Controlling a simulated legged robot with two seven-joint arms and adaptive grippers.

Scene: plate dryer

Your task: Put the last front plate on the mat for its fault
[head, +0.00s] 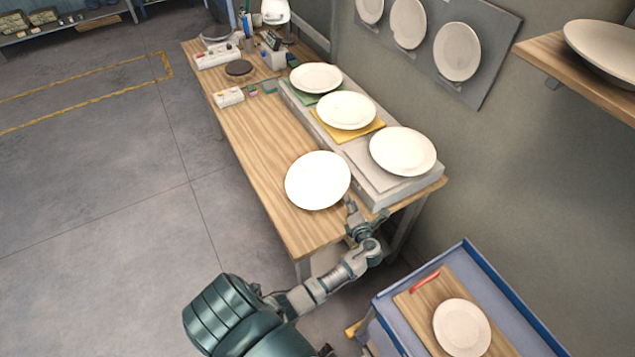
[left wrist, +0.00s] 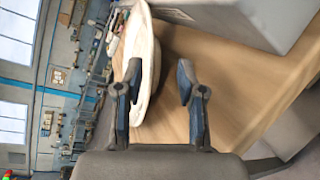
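A white plate (head: 318,180) is over the wooden table's near end, in front of the raised grey platform. My left gripper (head: 357,208) is at its near right rim. In the left wrist view the plate (left wrist: 149,65) shows nearly edge-on, and the fingers of the left gripper (left wrist: 160,85) are apart, with the rim close to one finger; a firm hold is not visible. My right gripper is not visible.
A blue cart (head: 385,300) at lower right holds a board with another plate (head: 461,327) and a red item. Plates hang on a wall panel (head: 492,60); a shelf (head: 560,65) holds another. Small devices stand at the table's far end. The table's left middle is clear.

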